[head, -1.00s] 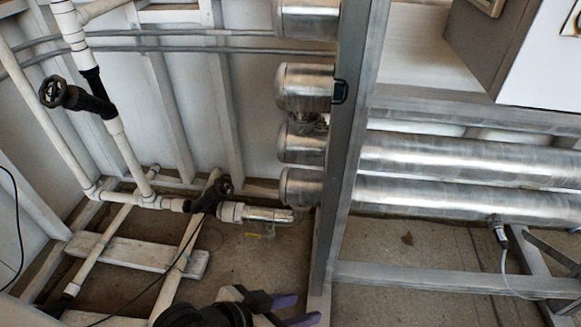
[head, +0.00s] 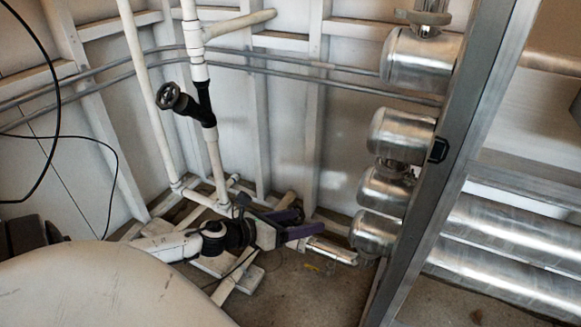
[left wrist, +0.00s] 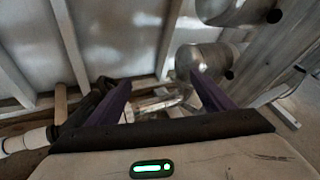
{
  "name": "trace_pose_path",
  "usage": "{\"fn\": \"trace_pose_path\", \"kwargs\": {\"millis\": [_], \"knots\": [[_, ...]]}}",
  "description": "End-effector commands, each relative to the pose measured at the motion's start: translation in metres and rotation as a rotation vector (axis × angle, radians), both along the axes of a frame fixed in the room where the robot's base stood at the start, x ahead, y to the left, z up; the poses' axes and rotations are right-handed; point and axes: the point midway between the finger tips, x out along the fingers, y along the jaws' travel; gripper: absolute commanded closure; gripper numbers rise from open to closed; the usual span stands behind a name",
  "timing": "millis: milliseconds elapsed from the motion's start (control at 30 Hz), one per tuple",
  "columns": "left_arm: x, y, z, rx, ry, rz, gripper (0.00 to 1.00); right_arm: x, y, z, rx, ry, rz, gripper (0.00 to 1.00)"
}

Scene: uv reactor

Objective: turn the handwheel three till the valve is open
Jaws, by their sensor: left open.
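A black handwheel (head: 169,96) sits on a black angled valve body (head: 197,108) on the upright white pipe, clear of my gripper. A second black valve is low on the floor pipe, mostly hidden behind my left gripper in the head view. Its dark body (left wrist: 88,106) shows beside the left-hand finger in the left wrist view. My left gripper (head: 303,224) is open, with purple fingers apart at this lower valve. I see no grip on its wheel. No number marks either wheel, and I cannot tell how far either valve is open. My right gripper is out of view.
A silver pipe end (head: 330,250) lies just right of my left gripper. Silver cylinders (head: 401,132) and a grey steel post (head: 458,160) stand to the right. White wall studs and thin grey conduits run behind. Some bare floor shows below the pipes.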

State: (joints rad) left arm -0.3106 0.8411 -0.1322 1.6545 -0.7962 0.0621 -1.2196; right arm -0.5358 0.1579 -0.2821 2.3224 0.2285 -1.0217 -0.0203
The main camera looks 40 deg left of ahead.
Motion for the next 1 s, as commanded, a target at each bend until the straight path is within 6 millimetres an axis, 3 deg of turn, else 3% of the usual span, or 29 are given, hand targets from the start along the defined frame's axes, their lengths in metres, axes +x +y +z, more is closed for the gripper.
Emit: {"fn": "trace_pose_path", "kwargs": {"millis": [33,133,200,333,567,1000], "knots": [[0.003,0.025,0.000,0.211,-0.007,-0.119,0.25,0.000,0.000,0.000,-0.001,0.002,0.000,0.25],[-0.003,0.062,-0.005,0.545,0.007,-0.341,0.25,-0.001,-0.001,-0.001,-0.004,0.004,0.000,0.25],[-0.008,0.085,-0.008,0.706,0.025,-0.456,0.25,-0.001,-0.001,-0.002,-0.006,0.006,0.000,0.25],[-0.017,0.111,-0.011,0.863,0.055,-0.580,0.25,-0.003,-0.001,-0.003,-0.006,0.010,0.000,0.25],[-0.007,0.112,-0.025,0.897,0.059,-0.610,0.25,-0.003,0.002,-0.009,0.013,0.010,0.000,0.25],[0.043,0.091,-0.069,0.892,0.059,-0.608,0.25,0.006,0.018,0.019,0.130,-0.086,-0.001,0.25]]}}
